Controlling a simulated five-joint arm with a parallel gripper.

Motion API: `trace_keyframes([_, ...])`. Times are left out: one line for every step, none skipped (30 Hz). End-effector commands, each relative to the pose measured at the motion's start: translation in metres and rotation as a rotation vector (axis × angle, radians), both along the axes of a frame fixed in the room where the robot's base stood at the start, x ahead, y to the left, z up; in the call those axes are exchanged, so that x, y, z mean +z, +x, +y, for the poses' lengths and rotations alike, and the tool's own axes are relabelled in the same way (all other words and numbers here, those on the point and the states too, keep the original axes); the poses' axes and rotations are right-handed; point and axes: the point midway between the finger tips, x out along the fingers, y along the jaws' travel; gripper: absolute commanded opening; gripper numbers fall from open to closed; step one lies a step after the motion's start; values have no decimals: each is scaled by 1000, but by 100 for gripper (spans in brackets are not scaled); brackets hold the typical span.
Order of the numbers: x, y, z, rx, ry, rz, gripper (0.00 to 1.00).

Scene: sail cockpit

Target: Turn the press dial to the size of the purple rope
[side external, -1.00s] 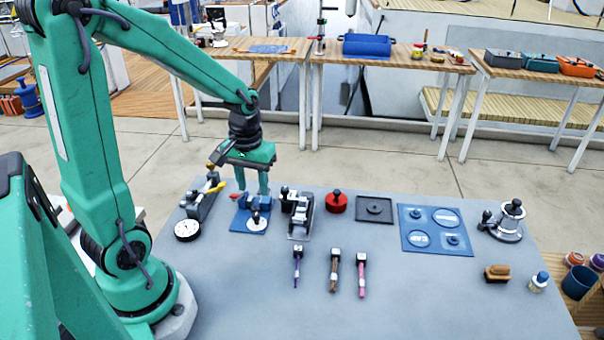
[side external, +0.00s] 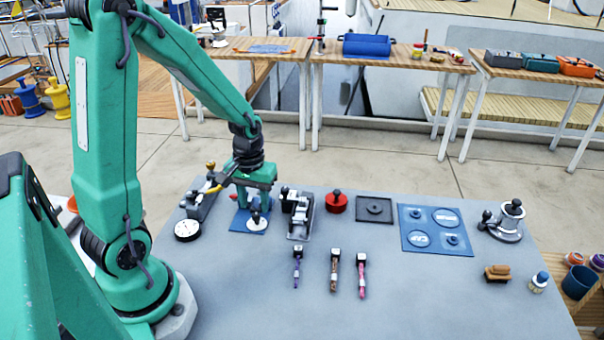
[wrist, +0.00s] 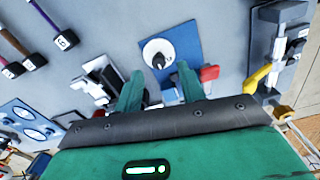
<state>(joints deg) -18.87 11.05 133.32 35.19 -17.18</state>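The press (side external: 241,219) has a blue base and a white dial (side external: 257,224) with a dark knob. In the wrist view the dial (wrist: 150,46) lies just beyond the fingertips, with its black knob (wrist: 158,61) showing. My gripper (side external: 253,190) is over the press, and in the wrist view (wrist: 160,80) its two green fingers are apart with nothing held. The purple rope (side external: 296,275) lies to the right of the press with a black tag at its end. It also shows in the wrist view (wrist: 44,14); its tag carries a white mark too small to read surely.
A lever tool with a round gauge (side external: 187,230) stands left of the press. A grey metal tool (side external: 300,215) stands close on its right. The table's front is clear.

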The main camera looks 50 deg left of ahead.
Motion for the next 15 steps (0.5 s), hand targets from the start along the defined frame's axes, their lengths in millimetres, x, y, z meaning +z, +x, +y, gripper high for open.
trace_keyframes([-6, -1, -1, 0, -2, 4, 40])
trace_keyframes([-9, -1, -1, 0, -1, 3, 40])
trace_keyframes([-13, -1, -1, 0, -2, 4, 40])
trace_keyframes([-16, 0, -1, 0, -2, 4, 40])
trace_keyframes([-18, 0, -1, 0, -1, 3, 40])
trace_keyframes([-21, 0, -1, 0, -1, 3, 40])
trace_keyframes([-23, 0, -1, 0, -2, 4, 40])
trace_keyframes([-25, 0, -1, 0, -1, 3, 40])
trace_keyframes([-27, 0, -1, 0, 0, 2, 40])
trace_keyframes([-28, 0, -1, 0, -1, 2, 40])
trace_keyframes([-29, 0, -1, 0, 0, 2, 40])
trace_keyframes([-30, 0, -1, 0, 0, 2, 40])
trace_keyframes([-31, 0, -1, 0, 0, 2, 40])
trace_keyframes([-31, 0, -1, 0, 0, 2, 40])
trace_keyframes([-32, 0, -1, 0, -1, 1, 40])
